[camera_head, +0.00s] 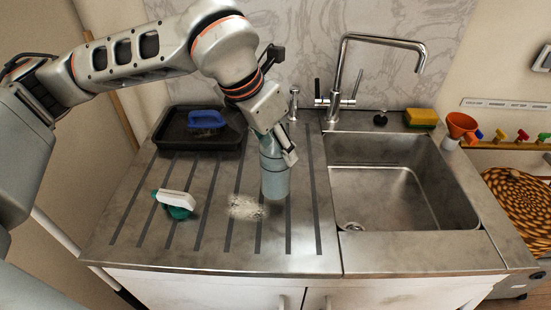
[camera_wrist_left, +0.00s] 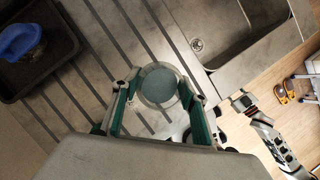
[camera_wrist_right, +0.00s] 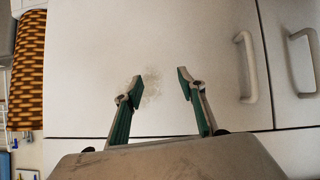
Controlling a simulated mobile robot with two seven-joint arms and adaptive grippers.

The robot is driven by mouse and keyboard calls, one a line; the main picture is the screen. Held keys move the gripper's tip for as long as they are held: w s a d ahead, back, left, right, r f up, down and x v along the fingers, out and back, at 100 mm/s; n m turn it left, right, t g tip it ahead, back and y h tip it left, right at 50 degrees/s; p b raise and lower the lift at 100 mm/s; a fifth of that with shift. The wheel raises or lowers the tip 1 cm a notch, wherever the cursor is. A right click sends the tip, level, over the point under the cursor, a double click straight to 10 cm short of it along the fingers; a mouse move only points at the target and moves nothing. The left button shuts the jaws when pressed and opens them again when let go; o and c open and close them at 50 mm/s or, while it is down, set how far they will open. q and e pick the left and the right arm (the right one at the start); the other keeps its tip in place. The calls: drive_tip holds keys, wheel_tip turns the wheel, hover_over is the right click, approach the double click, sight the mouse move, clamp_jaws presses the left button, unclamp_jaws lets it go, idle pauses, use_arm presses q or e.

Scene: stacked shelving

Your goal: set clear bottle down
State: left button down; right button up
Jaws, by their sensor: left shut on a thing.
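The clear bottle (camera_head: 275,177) is a bluish see-through cylinder, upright over the ribbed drainboard, left of the sink. My left gripper (camera_head: 275,140) is shut on its upper part from above. I cannot tell whether its base touches the drainboard. In the left wrist view the bottle (camera_wrist_left: 158,85) shows end-on as a round shape between the green-padded fingers of the left gripper (camera_wrist_left: 160,100). My right gripper (camera_wrist_right: 156,90) is open and empty in front of the white cabinet doors.
A black tray (camera_head: 168,140) with a blue-handled brush (camera_head: 206,119) stands at the back left. The sink (camera_head: 385,198) and tap (camera_head: 337,80) are to the right.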

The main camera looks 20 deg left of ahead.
use_arm(q)
drive_tip(key=shift+f, duration=2.1)
drive_tip(key=c, duration=1.2)
unclamp_jaws()
drive_tip(key=shift+o, duration=0.2)
drive_tip(key=shift+s+r, duration=0.1)
drive_tip(key=shift+r, duration=0.45)
drive_tip(key=v, duration=1.1)
drive_tip(key=shift+s+r, duration=0.1)
